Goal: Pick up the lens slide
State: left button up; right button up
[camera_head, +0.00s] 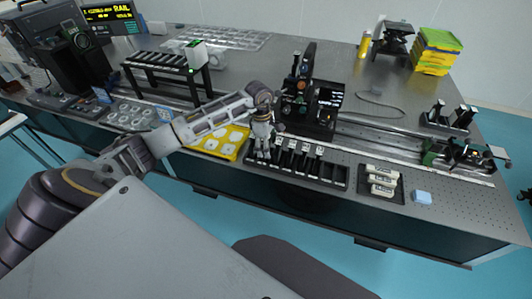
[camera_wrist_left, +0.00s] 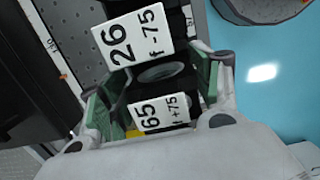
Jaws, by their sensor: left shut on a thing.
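My left gripper (camera_head: 262,150) points down at the left part of a black slotted rack (camera_head: 335,177) at the table's front edge. In the left wrist view its green-padded fingers (camera_wrist_left: 160,82) are shut on a dark lens slide (camera_wrist_left: 163,92) with a white label reading "65 f+75". A round lens shows in the slide. Another slide (camera_wrist_left: 133,38), labelled "26 f -75", sits just beyond it. Whether the held slide is still in its slot cannot be told. Several other labelled slides (camera_head: 306,150) stand in the rack. My right gripper is not in view.
A yellow tray (camera_head: 213,145) lies left of the rack. A dark tray with white labelled blocks (camera_head: 381,180) and a light blue block (camera_head: 422,197) lie to its right. A black optical device (camera_head: 311,105) stands close behind it.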

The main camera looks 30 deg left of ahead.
pick_arm(q)
jog(key=shift+r, duration=0.65)
notch_tip(320, 180, up, 8)
jog(key=shift+f+b, duration=0.25)
jog(key=shift+b, duration=0.15)
jog(key=shift+r, duration=0.65)
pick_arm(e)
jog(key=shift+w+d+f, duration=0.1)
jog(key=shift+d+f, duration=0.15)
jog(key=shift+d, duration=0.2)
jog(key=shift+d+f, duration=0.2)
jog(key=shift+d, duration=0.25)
